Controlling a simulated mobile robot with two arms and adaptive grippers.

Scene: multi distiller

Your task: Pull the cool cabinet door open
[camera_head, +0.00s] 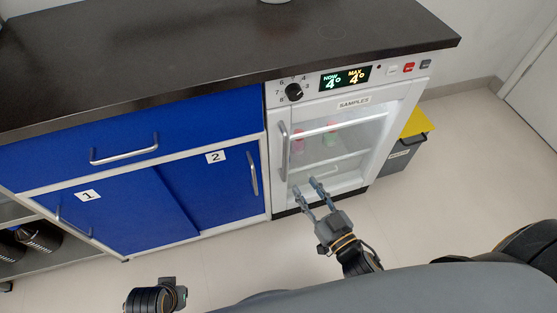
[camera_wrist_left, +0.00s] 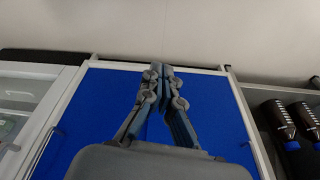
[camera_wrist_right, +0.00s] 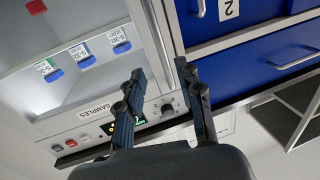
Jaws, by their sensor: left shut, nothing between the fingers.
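The cool cabinet (camera_head: 355,187) is white with a glass door and stands at the right end of the counter. Its long grey vertical door handle (camera_head: 283,150) is on the door's left side, and the door looks closed. My right gripper (camera_head: 305,185) is open and empty in front of the lower door, right of and below the handle in the head view. In the right wrist view my right gripper (camera_wrist_right: 163,70) points toward the door's handle-side edge. My left gripper (camera_wrist_left: 160,72) is shut and empty, facing a blue cabinet front; its fingers are not clear in the head view.
A blue drawer (camera_head: 130,130) and doors marked 1 and 2 (camera_head: 215,180) adjoin the cool cabinet under the dark worktop (camera_head: 200,45). A grey bin (camera_head: 400,155) with a yellow lid stands right of it. Colored-capped samples (camera_wrist_right: 82,55) are inside. The floor in front is clear.

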